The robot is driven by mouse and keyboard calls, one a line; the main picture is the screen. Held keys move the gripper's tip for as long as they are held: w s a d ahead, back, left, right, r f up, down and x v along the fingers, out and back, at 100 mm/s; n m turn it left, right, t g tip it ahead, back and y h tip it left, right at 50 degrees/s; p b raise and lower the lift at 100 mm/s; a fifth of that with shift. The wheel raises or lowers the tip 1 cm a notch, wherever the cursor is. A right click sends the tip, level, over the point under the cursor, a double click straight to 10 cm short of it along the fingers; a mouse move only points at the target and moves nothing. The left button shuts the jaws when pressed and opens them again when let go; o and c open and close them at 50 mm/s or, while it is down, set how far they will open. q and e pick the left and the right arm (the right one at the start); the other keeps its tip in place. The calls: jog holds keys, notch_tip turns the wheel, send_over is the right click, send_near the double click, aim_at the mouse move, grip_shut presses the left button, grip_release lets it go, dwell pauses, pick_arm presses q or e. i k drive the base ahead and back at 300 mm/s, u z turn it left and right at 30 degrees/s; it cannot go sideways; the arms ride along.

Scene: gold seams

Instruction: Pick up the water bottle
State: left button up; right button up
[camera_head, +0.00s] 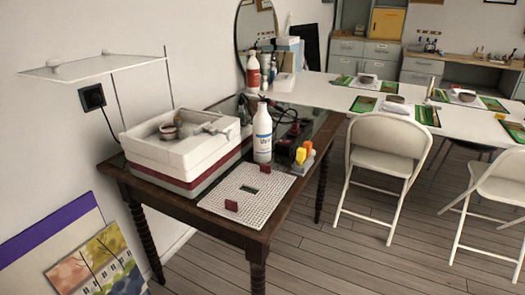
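A white bottle (262,137) with blue lettering stands upright on the dark wooden table (243,233), at the back edge of a white perforated mat (226,197). It is the likeliest water bottle, but its label is too small to read. A red and white pump bottle (253,76) stands farther back near the wall. Neither of my grippers is in view.
A white basin unit (190,172) stands just left of the white bottle. Small yellow and orange items (303,154), dark boxes and cables are close on its right. A folding chair (385,150) stands right of the table.

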aim_at(261, 121)
jog(key=u, duration=0.8)
jog(key=i, duration=0.4)
jog(key=z, duration=0.1)
